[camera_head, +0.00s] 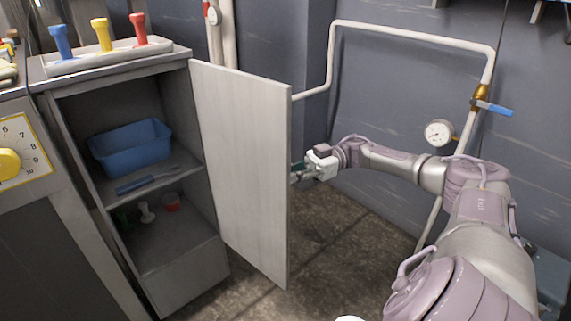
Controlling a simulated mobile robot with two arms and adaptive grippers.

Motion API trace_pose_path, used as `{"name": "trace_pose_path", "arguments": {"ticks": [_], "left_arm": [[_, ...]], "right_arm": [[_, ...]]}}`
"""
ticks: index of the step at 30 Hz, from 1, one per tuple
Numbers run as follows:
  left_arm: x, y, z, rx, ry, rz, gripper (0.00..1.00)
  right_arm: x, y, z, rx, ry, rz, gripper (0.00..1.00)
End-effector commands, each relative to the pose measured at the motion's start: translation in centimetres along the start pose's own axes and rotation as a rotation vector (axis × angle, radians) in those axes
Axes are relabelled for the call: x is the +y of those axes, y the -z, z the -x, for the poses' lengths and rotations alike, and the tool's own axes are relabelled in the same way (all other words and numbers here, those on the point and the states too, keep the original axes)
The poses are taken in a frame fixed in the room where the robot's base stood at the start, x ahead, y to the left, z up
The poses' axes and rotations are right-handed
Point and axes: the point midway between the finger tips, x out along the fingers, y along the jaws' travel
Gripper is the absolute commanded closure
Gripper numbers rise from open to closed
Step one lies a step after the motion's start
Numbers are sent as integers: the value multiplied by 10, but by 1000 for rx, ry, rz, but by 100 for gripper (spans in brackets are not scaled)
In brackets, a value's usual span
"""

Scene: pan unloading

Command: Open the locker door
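The locker (180,285) stands at the left with its light grey door (243,160) swung open toward me, hinged on the right side. Its inside shows. My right gripper (298,172) is at the door's free edge, on the door's right side. Its fingertips are partly hidden by the door, so I cannot tell whether it is open or shut, or whether it touches the door. My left gripper is not in view.
A tray with blue, yellow and red handles (118,55) is on top. Pipes and a gauge (438,133) line the back wall. Floor (330,240) right of the door is clear.

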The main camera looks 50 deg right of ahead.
Motion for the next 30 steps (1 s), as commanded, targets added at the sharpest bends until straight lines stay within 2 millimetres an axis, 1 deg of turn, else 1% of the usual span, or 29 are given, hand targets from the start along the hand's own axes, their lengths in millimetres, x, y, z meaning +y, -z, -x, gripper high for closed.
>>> {"name": "trace_pose_path", "arguments": {"ticks": [5, 6, 8, 9, 10, 18, 22, 26, 30], "left_arm": [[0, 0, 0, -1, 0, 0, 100], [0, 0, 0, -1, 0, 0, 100], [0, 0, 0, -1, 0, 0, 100], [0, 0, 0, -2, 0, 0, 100], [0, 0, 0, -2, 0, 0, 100], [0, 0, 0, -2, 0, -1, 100], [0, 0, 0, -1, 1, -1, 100], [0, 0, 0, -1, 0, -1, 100], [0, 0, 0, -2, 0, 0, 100]], "right_arm": [[0, 0, 0, -1, 1, -2, 100], [0, 0, 0, -1, 1, -2, 83], [0, 0, 0, -1, 1, -2, 73], [0, 0, 0, -1, 1, -1, 66], [0, 0, 0, -1, 1, -1, 63], [0, 0, 0, 0, 0, 0, 63], [1, 0, 7, -1, -3, 0, 63], [1, 0, 28, -1, -5, 0, 63], [2, 0, 59, 2, -6, 3, 63]]}}
